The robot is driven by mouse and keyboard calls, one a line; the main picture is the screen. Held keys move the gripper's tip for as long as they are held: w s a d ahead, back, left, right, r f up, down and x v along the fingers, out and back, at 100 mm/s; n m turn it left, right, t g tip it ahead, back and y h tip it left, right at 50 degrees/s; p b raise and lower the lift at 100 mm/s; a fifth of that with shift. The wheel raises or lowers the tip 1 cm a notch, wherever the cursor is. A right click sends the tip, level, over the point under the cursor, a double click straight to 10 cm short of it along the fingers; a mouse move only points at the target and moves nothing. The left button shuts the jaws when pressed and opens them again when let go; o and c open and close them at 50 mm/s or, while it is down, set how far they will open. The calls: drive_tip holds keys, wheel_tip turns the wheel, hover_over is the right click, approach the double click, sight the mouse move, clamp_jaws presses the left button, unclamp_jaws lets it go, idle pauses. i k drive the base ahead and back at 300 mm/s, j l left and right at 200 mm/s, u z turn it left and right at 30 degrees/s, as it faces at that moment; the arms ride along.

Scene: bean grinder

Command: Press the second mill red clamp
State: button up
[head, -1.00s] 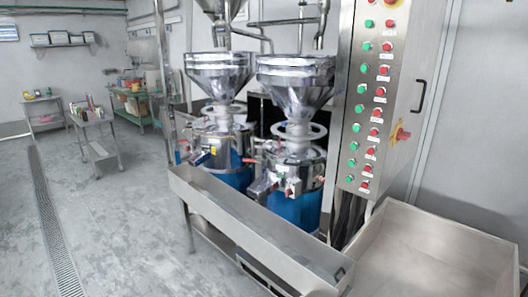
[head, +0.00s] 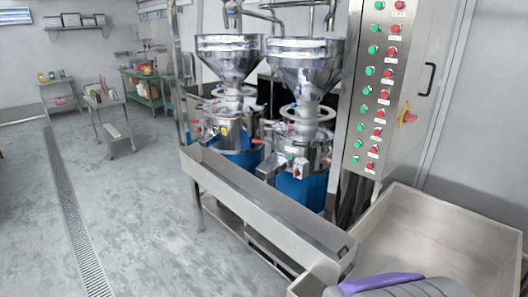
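Two steel mills with funnel hoppers and blue lower bodies stand side by side behind a long trough. The left mill (head: 229,62) is slightly farther away, and the right mill (head: 305,65) is nearer the button cabinet. Small red parts show at collar height on both mills. One red part (head: 328,160) is on the right side of the right mill, and another (head: 257,142) lies between the mills. They are too small to tell which is the clamp or whether it is pressed.
The steel trough (head: 262,213) runs across the front of the mills. A tall cabinet (head: 405,130) with green and red buttons stands at right, above a wide steel bin (head: 440,235). Open floor (head: 130,210) lies at left, with a drain strip (head: 75,220) and small carts.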

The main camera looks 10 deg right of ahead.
sight(256, 141)
drive_tip(key=i+j+u, duration=0.25)
drive_tip(key=i, duration=0.35)
drive_tip(key=i+j+u, duration=0.1)
drive_tip(key=i+u, duration=0.2)
drive_tip(key=i, duration=0.35)
drive_tip(key=i+j+z, duration=0.1)
drive_tip(key=i+z, duration=0.3)
drive_tip(key=i+j+z, duration=0.15)
drive_tip(key=i+z, duration=0.2)
drive_tip(key=i+j+z, duration=0.25)
drive_tip(key=z, duration=0.15)
